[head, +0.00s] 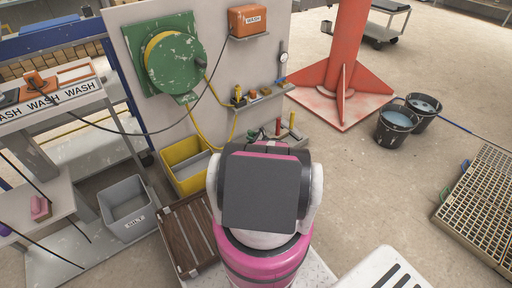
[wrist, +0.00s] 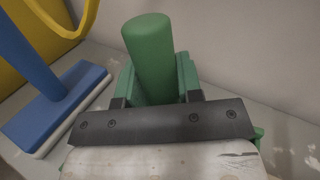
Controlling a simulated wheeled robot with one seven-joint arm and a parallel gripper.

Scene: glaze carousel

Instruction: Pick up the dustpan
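In the wrist view a thick green upright handle (wrist: 152,60) rises from a green body with blocky sides; this looks like the dustpan, but most of its lower part is hidden behind my gripper's dark bar. My gripper (wrist: 157,97) has its two dark fingers apart, one on each side of the handle, with gaps showing and no clear contact.
A blue brush (wrist: 62,92) with a white lower edge stands close left of the green handle. A yellow bin (head: 178,178) and a grey bin (head: 126,208) stand to the left. A wall panel (head: 262,72) with a hose reel (head: 174,62) rises behind.

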